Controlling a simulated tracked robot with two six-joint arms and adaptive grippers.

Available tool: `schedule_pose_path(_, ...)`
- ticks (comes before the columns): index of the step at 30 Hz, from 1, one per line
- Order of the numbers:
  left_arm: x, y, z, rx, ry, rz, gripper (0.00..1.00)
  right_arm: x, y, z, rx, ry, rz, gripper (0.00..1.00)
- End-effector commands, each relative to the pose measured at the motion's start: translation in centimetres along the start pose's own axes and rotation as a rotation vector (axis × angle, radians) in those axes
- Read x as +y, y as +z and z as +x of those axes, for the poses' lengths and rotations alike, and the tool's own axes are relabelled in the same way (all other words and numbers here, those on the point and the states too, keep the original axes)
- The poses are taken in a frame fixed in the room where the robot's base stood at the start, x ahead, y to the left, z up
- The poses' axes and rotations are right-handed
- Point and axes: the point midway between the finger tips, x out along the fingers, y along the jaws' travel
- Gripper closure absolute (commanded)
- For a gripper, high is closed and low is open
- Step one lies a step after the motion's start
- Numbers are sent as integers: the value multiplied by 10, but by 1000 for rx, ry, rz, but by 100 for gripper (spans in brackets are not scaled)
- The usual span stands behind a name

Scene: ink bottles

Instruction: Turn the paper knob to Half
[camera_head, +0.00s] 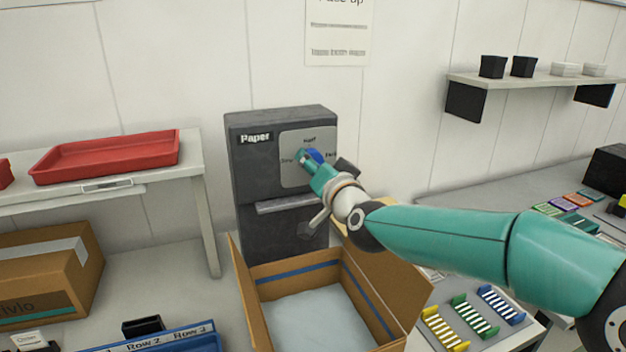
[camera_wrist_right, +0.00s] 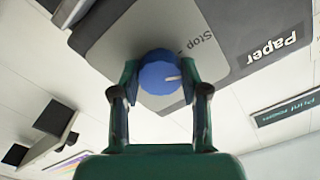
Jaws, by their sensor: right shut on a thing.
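The paper knob (camera_head: 315,156) is a blue round knob on the light grey plate of the dark grey machine (camera_head: 250,190) labelled "Paper". Small words stand around it; the top one looks like "Half" and the right one like "Full". My right gripper (camera_head: 306,160) is at the knob and covers part of it. In the right wrist view, my right gripper (camera_wrist_right: 160,88) has one finger on each side of the knob (camera_wrist_right: 157,72), shut on it. A short white mark on the knob points right in that view, and the word "Stop" (camera_wrist_right: 201,45) is beside it. My left gripper is not in view.
An open cardboard box (camera_head: 250,300) stands below the machine. A red tray (camera_head: 105,158) lies on the left table. A shelf (camera_head: 530,80) with small black and white pots hangs at right. Coloured racks (camera_head: 478,320) lie at lower right.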

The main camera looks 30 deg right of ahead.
Motion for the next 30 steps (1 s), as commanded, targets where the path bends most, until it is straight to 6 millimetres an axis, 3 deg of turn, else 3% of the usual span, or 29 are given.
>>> schedule_pose_path(1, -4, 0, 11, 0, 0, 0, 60, 3, 4, 0, 1, -1, 46, 90)
schedule_pose_path(9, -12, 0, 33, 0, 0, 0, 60, 3, 3, 0, 0, 0, 303, 90)
schedule_pose_path(30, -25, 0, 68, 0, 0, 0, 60, 3, 2, 0, 0, 4, 937, 90)
